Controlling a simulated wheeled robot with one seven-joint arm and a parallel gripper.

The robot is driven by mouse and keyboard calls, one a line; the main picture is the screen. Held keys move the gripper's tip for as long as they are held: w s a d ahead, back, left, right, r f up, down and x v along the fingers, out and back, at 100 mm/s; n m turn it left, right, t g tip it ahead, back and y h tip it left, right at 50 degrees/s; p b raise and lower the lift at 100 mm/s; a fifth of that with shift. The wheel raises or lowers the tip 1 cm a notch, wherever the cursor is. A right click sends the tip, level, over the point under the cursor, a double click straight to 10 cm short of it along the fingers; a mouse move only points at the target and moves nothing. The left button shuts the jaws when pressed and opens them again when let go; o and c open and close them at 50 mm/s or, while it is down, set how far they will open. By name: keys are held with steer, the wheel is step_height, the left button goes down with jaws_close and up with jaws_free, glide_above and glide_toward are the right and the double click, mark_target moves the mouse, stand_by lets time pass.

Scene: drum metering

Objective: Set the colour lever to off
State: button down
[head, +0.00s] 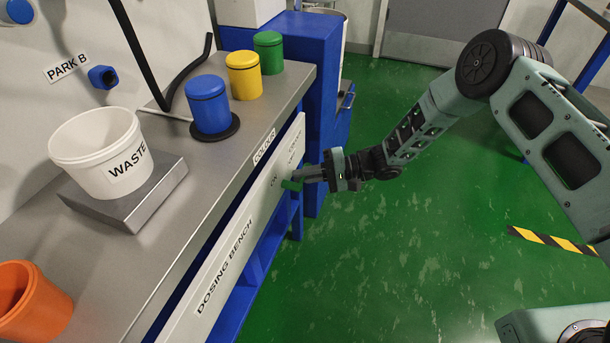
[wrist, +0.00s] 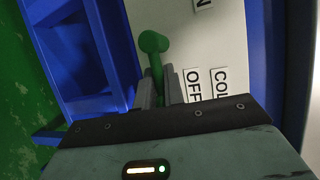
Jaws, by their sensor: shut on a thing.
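The green colour lever (head: 291,185) sticks out from the white front panel of the bench. In the wrist view its round knob and stem (wrist: 153,45) show, with the stem running down between my fingers. My gripper (head: 308,175) is shut on the lever; its two fingers also show in the wrist view (wrist: 159,90). An OFF label (wrist: 193,86) lies on the panel just right of the fingers, and a partly hidden label starting COL (wrist: 220,84) is beside it. A label ending in N (wrist: 203,4) is cut off at the top. The lever's pivot is hidden.
The DOSING BENCH panel (head: 226,268) runs along the bench front. On top stand a WASTE bucket (head: 95,155), an orange container (head: 32,305), and blue (head: 208,108), yellow (head: 243,78) and green (head: 268,55) drums. The green floor (head: 400,260) beside the bench is clear.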

steer(key=shift+w+r, duration=0.15)
steer(key=shift+w, duration=0.15)
steer(key=c, duration=1.5)
jaws_free()
steer(key=shift+s, duration=0.1)
steer(key=d+r, duration=0.1)
steer(key=d, duration=0.4)
steer(key=d+r, duration=0.1)
steer(key=d, duration=0.5)
steer(key=w+d+p, duration=0.1)
steer(key=d, duration=0.5)
steer(key=shift+r, duration=0.4)
